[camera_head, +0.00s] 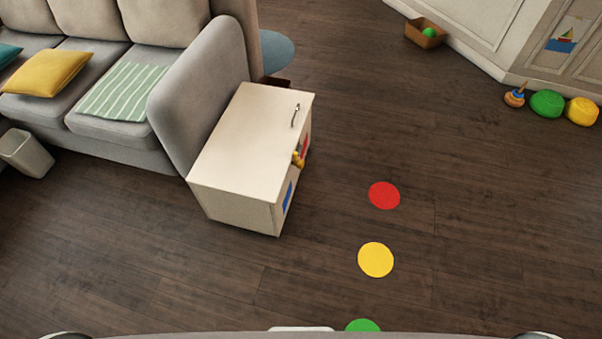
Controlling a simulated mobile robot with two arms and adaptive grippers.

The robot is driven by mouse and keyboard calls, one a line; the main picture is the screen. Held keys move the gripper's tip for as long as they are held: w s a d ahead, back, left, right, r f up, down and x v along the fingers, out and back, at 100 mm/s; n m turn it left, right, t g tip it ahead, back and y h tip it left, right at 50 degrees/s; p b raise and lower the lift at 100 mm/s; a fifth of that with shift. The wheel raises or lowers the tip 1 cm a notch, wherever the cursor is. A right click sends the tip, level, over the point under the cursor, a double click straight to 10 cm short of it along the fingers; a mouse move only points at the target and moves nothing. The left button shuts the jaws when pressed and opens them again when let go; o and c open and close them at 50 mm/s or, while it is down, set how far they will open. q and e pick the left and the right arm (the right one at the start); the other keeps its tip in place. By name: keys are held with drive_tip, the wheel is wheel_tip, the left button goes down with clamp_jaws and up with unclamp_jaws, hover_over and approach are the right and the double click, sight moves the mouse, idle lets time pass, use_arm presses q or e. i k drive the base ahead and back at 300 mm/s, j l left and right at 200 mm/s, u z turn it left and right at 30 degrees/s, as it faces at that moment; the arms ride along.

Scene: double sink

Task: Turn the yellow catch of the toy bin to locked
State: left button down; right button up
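The toy bin (240,145) is a cream box on the floor, beside the grey sofa's right arm. A small metal handle (295,116) is on its top near the right edge. The yellow catch (297,158) is at the upper edge of its right-hand side, seen at a steep angle. A red patch (306,147) and a blue patch (288,196) show on that side. The catch is too small to tell which way it is turned. The lid looks closed. Neither of my grippers is in view.
The grey sofa (200,95) borders the bin on the left. Red (384,195), yellow (376,260) and green (363,325) discs lie on the wood floor right of the bin. That floor is otherwise open. A wastebasket (27,153) stands at left; toys (547,103) lie far right.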

sight(300, 164)
drive_tip(key=k, duration=0.4)
drive_tip(key=i+l+u, duration=0.1)
drive_tip(key=u, duration=0.5)
drive_tip(key=i+l+u, duration=0.2)
drive_tip(key=l, duration=0.25)
drive_tip(key=i+l+u, duration=0.2)
drive_tip(key=l, duration=0.3)
drive_tip(key=l+u, duration=0.15)
drive_tip(key=l, duration=0.35)
drive_tip(key=i+l+u, duration=0.2)
drive_tip(key=l, duration=0.3)
drive_tip(key=k, duration=0.05)
